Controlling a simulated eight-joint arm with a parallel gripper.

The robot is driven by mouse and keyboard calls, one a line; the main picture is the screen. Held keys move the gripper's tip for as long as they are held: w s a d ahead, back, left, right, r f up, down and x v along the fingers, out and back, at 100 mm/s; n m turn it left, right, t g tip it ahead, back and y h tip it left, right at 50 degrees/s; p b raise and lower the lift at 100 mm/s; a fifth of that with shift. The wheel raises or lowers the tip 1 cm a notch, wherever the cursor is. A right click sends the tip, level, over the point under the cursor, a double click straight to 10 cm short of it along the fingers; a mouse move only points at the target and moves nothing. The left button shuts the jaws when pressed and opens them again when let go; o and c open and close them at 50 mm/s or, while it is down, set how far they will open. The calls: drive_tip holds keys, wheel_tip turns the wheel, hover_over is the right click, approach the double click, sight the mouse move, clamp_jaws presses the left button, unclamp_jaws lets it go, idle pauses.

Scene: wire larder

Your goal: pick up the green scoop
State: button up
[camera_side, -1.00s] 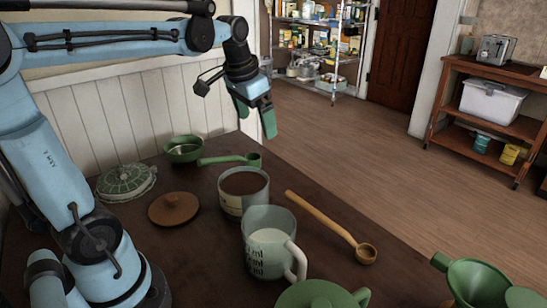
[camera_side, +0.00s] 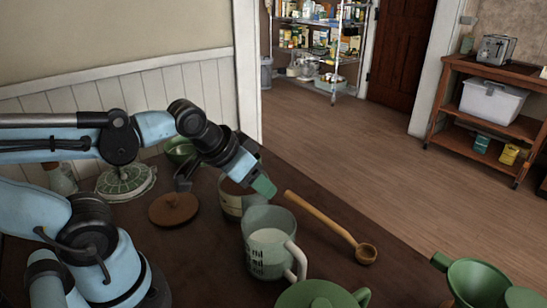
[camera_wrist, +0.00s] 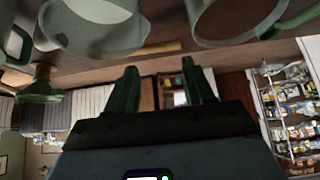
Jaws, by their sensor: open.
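A measuring cup (camera_side: 259,256) with a white handle stands near the gripper. A wooden ladle (camera_side: 325,222) lies to the right. A brown lid (camera_side: 173,209), a green patterned lid (camera_side: 124,182) and a green bowl (camera_side: 179,150) are left. A green funnel (camera_side: 477,283) is front right.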

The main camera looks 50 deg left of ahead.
drive_tip(key=w+a+f+n+g+h, duration=0.1)
drive_tip(key=a+n+g+h, duration=0.1)
drive_tip(key=a, duration=2.4)
drive_tip(key=x, duration=0.5)
drive_tip(key=shift+w+a+f, duration=0.1)
drive_tip(key=shift+a+f, duration=0.05)
drive_tip(key=shift+f, duration=0.3)
drive_tip(key=shift+x, duration=2.9)
drive_tip(key=shift+f, duration=0.1)
drive_tip(key=shift+c, duration=0.2)
clamp_jaws()
